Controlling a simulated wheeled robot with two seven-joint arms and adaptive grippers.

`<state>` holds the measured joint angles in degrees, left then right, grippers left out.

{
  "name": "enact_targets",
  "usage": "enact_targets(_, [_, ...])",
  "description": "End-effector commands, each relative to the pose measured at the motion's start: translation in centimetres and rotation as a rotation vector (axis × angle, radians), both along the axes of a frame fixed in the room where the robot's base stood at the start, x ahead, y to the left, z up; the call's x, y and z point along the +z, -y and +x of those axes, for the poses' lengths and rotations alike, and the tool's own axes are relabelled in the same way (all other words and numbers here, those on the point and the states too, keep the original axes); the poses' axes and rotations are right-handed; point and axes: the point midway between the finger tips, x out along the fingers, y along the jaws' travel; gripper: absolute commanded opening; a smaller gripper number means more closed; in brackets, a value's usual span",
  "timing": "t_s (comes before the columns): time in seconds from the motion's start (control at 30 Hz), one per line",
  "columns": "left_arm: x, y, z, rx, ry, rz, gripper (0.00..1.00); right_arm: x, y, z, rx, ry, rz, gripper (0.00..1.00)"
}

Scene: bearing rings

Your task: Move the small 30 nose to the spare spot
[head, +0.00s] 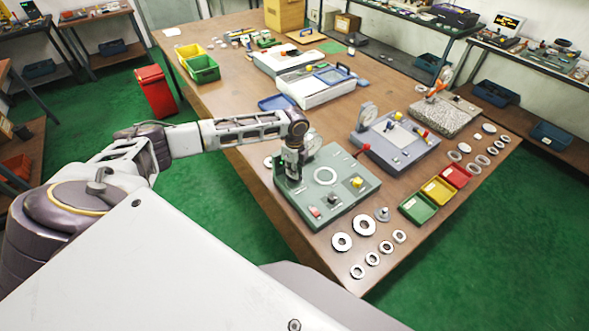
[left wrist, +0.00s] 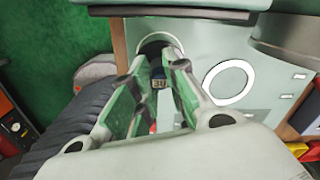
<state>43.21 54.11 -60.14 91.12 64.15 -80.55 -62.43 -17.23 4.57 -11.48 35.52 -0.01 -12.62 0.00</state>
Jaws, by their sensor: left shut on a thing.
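My left gripper (head: 291,172) points down over the back-left corner of a grey-green bench device (head: 335,204). In the left wrist view, its green-padded fingers (left wrist: 158,95) are shut around a small dark piece, the nose (left wrist: 159,84). Its label looks like 30 but is hard to read. A dark round opening or post with a pale rim is just beyond the fingers; I cannot tell if the nose touches it. A white circle (left wrist: 228,83) marks the device's top and also shows in the head view. I cannot tell which place is the spare spot. My right gripper is out of view.
A small grey stepped piece (head: 382,214) stands on the table (head: 226,95) right of the device. Several metal rings lie in front and at the right. Green (head: 418,208), yellow and red bins stand to the right. A blue-grey device (head: 394,141) is behind, with a red-knobbed lever between.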

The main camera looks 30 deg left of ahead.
Motion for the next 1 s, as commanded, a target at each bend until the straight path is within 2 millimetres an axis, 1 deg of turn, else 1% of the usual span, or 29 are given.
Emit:
enact_targets(0.03, [-0.6, 0.0, 0.0, 0.000, 0.001, 0.000, 0.00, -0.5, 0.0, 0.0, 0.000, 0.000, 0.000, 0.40])
enact_targets(0.13, [-1.4, 0.0, 0.0, 0.000, 0.001, 0.000, 0.00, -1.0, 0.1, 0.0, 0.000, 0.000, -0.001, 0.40])
enact_targets(0.4, [-2.5, 0.0, 0.0, 0.000, 0.002, 0.000, 0.00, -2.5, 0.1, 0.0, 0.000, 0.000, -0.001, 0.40])
enact_targets(0.6, [-3.0, 0.0, 0.0, 0.000, 0.001, 0.000, 0.00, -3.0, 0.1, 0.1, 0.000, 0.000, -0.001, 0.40])
enact_targets(1.0, [-3.0, 0.0, 0.0, 0.000, 0.001, 0.000, 0.00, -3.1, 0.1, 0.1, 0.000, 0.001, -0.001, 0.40])
